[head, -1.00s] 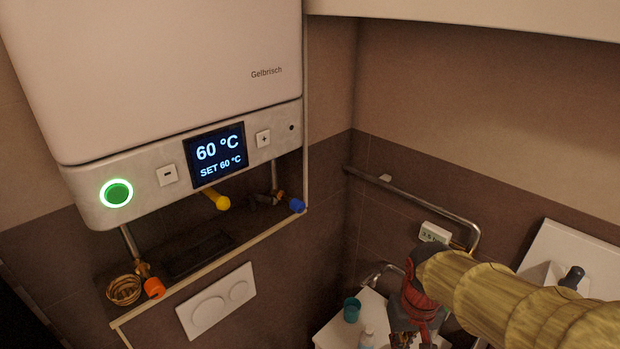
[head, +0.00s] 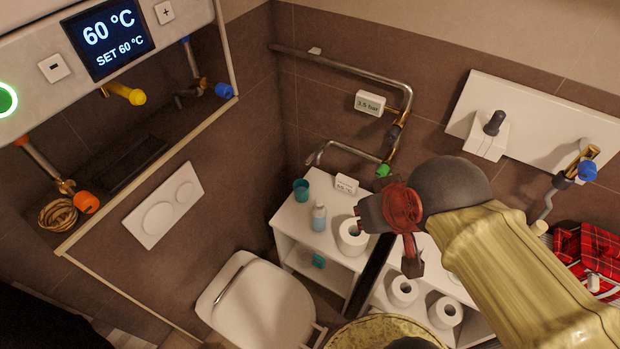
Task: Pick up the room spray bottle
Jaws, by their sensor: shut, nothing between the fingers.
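A small pale-blue bottle with a light top (head: 319,217), which looks like the room spray bottle, stands upright on the top of a white shelf unit (head: 289,222) in the head view. My gripper (head: 392,234), dark grey and red, shows right of the bottle in the picture, clearly apart from it. It is shut and holds nothing. My gripper and arm cover part of the shelf area to the right.
A teal cup (head: 301,190) stands behind-left of the bottle, and a paper roll (head: 351,238) right of it. A small white display (head: 346,184) is behind. A toilet (head: 258,304) is in front. Pipes (head: 340,66) run along the wall. More rolls (head: 403,291) sit lower right.

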